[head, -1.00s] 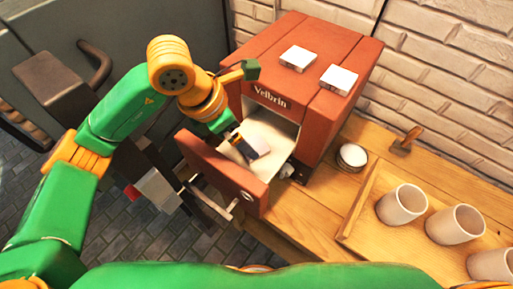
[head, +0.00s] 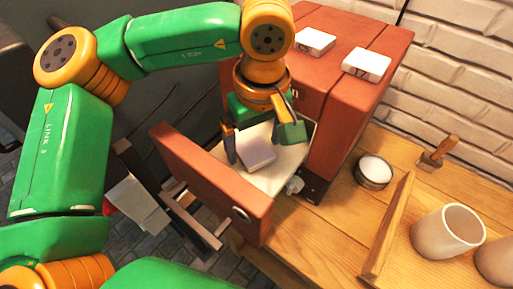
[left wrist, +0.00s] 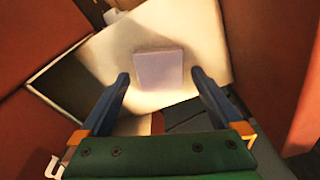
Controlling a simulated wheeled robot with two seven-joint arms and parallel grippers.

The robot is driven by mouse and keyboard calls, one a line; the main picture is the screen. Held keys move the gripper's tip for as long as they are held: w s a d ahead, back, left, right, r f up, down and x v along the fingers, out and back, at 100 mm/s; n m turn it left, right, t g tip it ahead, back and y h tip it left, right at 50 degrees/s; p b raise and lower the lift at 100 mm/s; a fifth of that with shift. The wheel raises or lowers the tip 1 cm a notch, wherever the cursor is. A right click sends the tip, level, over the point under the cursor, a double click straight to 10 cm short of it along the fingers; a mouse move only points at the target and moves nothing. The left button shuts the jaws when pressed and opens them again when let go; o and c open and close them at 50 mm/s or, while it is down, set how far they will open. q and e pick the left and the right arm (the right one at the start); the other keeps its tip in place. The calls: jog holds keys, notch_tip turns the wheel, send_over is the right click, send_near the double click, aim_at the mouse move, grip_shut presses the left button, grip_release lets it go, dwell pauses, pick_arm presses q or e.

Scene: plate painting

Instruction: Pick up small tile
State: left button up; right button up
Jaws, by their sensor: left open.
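My right gripper is not in view.
Two white tiles (head: 315,42) (head: 367,65) lie on top of the oven (head: 350,110). A small round jar (head: 374,171), a wooden-handled tool (head: 438,152) and cups (head: 448,232) are on the wooden bench to the right.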

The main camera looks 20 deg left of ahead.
pick_arm(q)
jog(key=shift+f, duration=0.4)
jog(key=shift+s, duration=0.1)
jog(key=c, duration=1.5)
jog(key=shift+r, duration=0.15)
